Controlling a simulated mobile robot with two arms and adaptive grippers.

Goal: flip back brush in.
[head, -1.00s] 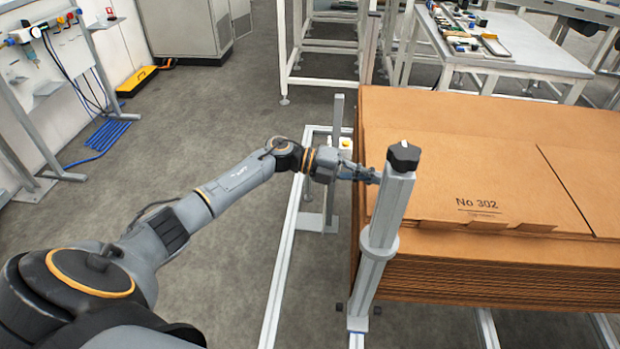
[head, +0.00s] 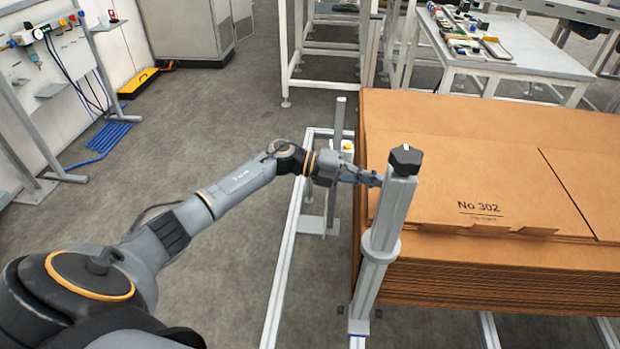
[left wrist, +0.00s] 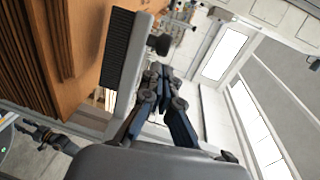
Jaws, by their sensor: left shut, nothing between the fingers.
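A brush shows in the left wrist view as a strip of black bristles (left wrist: 117,48) on a grey bar (left wrist: 136,62), with a dark round knob (left wrist: 160,44) beside it. The bristles face the cardboard stack. My left gripper (head: 374,179) is at the left edge of the stack, just behind the near grey post (head: 381,245) in the head view. It also shows in the left wrist view (left wrist: 164,80), shut and empty, close to the right of the grey bar. I cannot tell whether they touch. My right gripper is not in view.
The cardboard stack (head: 470,155), marked No 302, fills the right side. A thinner grey post (head: 339,125) stands behind my gripper on the frame rail (head: 290,245). A table with parts (head: 545,68) is at the back right.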

